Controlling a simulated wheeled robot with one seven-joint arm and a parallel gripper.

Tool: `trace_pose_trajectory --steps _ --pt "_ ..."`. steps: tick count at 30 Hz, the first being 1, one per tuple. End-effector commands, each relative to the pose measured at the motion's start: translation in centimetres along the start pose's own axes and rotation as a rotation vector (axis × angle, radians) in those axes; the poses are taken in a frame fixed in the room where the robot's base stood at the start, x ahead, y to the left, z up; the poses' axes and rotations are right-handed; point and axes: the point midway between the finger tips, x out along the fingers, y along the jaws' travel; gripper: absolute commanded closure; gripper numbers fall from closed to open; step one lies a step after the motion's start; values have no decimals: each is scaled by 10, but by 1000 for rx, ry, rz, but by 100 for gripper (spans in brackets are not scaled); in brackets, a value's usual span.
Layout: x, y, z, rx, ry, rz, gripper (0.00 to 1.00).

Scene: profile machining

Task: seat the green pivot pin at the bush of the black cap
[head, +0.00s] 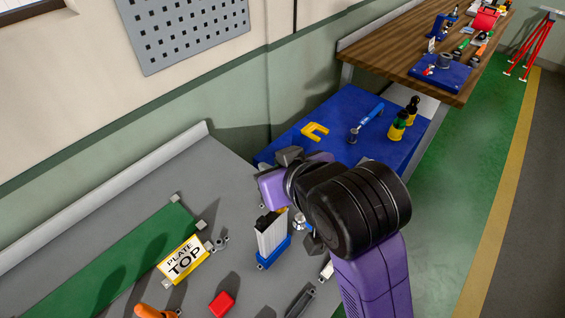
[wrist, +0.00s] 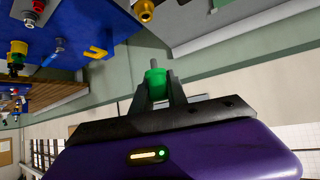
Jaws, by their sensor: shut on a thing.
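In the wrist view my gripper (wrist: 156,92) is shut on the green pivot pin (wrist: 156,78). The pin's green body sits between the two dark fingers, and its thin grey end points away from the hand. In the head view my purple hand (head: 271,188) is above and close to an upright silver profile in a blue holder (head: 272,252). The black cap (head: 266,219) is on top of that profile. The fingertips and pin are not clear there. A brass round fitting (wrist: 145,11) shows at the wrist view's top edge; I cannot tell if it is the cap's bush.
A PLATE TOP sign (head: 185,260), a red block (head: 222,304) and an orange-handled tool (head: 150,312) are on the grey bench. A blue surface behind carries a yellow clamp (head: 315,131), a blue-handled tool (head: 368,120) and bottles (head: 398,126). A wooden bench (head: 395,50) stands beyond.

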Motion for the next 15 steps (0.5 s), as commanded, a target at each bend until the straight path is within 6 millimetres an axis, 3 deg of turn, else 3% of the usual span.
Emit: trace_pose_trajectory --steps 15 --pt "2 0 3 7 2 0 100"
